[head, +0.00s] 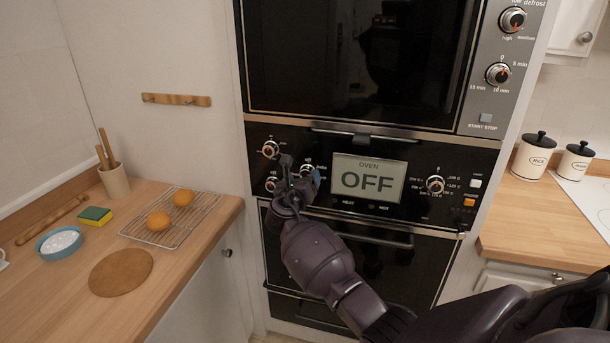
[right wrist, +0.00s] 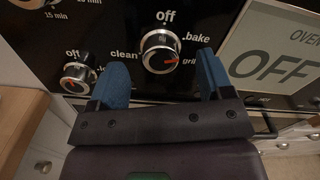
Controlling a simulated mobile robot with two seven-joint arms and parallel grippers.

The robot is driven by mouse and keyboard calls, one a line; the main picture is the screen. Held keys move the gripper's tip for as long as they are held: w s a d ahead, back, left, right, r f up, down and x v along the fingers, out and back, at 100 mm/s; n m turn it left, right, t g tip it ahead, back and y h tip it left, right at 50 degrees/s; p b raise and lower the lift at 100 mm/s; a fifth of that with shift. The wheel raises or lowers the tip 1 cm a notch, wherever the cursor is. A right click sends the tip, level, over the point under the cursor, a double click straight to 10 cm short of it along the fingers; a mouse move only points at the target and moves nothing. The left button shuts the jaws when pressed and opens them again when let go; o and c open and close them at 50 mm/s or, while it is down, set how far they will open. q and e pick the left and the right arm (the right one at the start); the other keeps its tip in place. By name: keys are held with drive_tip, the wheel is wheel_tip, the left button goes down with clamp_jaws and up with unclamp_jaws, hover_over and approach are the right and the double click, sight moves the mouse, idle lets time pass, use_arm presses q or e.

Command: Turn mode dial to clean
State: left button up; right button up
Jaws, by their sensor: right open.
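The mode dial (right wrist: 161,50) is a round black and silver knob on the black oven panel, marked off at the top, bake at right, clean at left and a partly cut-off label at lower right. A red-orange mark shows on its lower right. In the head view the dial (head: 307,170) is partly hidden by my right gripper (head: 294,172). In the right wrist view my right gripper (right wrist: 163,74) is open, its blue fingertips on either side and just below the dial; contact cannot be told. My left gripper is not in view.
The oven display (head: 368,180) reads OFF. Another knob (right wrist: 77,76) sits close by the left finger. A temperature knob (head: 436,185) is farther right. The left counter holds a wire rack (head: 172,238) with two orange round items. The oven handle (head: 372,238) runs below the panel.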

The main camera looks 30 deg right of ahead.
sight(307, 173)
drive_tip(key=shift+x, duration=1.5)
drive_tip(key=c, duration=0.9)
drive_tip(key=shift+m, duration=0.3)
